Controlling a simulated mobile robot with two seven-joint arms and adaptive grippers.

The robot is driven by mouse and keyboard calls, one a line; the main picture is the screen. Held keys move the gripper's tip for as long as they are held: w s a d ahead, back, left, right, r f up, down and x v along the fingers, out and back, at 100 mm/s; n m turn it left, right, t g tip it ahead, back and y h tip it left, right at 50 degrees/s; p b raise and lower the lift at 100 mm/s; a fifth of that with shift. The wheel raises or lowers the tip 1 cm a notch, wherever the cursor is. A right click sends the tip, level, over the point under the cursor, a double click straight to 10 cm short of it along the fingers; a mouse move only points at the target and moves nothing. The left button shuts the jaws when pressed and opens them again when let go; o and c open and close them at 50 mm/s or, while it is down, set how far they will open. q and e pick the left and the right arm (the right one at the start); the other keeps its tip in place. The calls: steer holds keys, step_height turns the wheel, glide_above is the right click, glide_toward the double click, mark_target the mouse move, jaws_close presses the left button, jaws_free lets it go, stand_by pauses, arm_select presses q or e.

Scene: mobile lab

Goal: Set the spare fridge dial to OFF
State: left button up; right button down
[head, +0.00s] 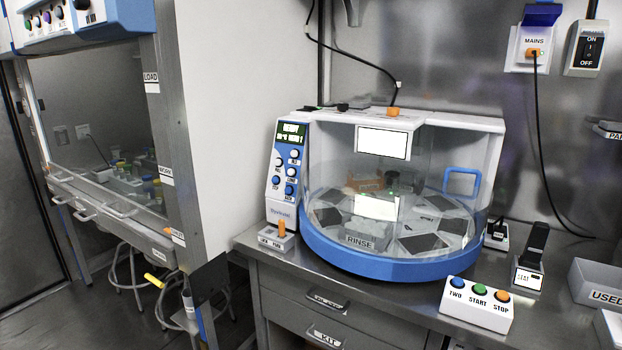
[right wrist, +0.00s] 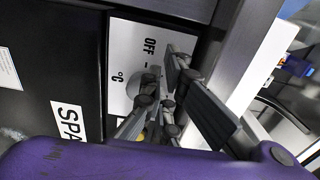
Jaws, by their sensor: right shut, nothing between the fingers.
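The dial panel (right wrist: 125,45) is a light grey plate marked OFF and °C, seen sideways in the right wrist view. It is set in a black front with a white label (right wrist: 68,120) reading "SPA", the rest cut off. A pale rounded dial (right wrist: 136,78) shows on the panel, mostly hidden by my fingers, so its setting cannot be read. My right gripper (right wrist: 163,88) is shut and empty, its fingers in front of the dial. Whether they touch it I cannot tell. Neither gripper shows in the head view, and the spare fridge is not recognisable there.
A metal post (right wrist: 235,50) runs close beside my right gripper. In the head view a bench (head: 400,315) carries a blue-based round machine (head: 390,262) and a button box (head: 478,304). A glass-fronted hood (head: 95,120) stands at left.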

steer(key=shift+d+f, duration=0.4)
steer(key=shift+f, duration=0.25)
